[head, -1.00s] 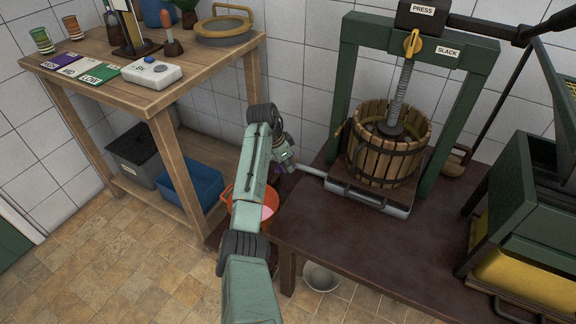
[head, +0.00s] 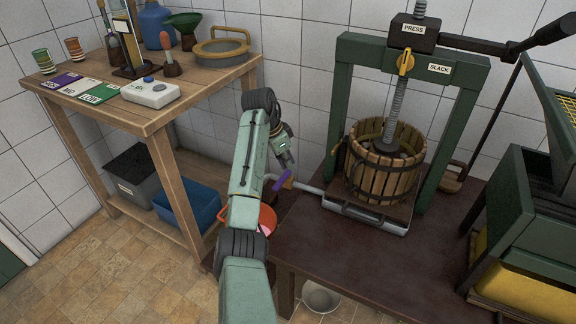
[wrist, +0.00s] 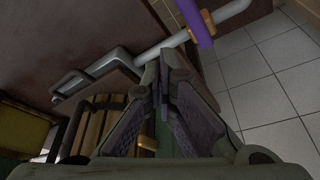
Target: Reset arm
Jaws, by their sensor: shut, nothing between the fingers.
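My arm reaches forward in the middle of the head view, bent at the elbow. My gripper (head: 288,161) hangs at its far end, at the left edge of the dark table and to the left of the press basket. In the wrist view my gripper (wrist: 165,62) is shut, its fingertips together with nothing between them.
The green press (head: 340,95) with a slatted wooden basket (head: 378,173) stands on the dark table (head: 345,250). An orange bucket (head: 267,217) is partly hidden behind my arm. A wooden shelf table (head: 150,118) stands left. A green crusher (head: 510,215) stands right.

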